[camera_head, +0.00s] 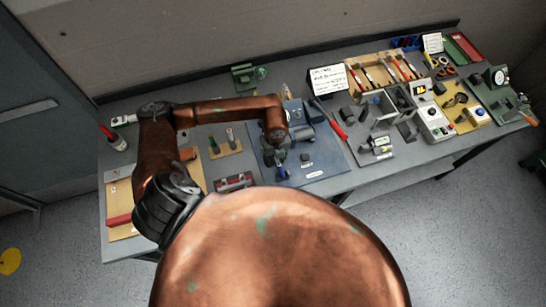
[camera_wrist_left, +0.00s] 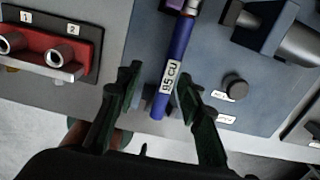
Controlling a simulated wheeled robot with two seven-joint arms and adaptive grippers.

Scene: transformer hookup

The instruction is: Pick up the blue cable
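The blue cable (camera_wrist_left: 178,62) shows in the left wrist view as a blue rod with a white "95 CU" label, on or just above a blue-grey mat (camera_wrist_left: 262,92). My left gripper (camera_wrist_left: 160,82) is open, with one finger on each side of the cable's lower end. I cannot tell whether either finger touches it. In the head view the blue cable (camera_head: 282,172) is small beside my left gripper (camera_head: 274,158), partly hidden by it. My right gripper is not in view.
A red terminal block (camera_wrist_left: 45,50) numbered 1 and 2 lies left of the cable. A grey cylindrical fixture (camera_wrist_left: 285,30) and a black knob (camera_wrist_left: 235,88) are to its right. A red-handled tool (camera_head: 338,130) lies near the mat's right side.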

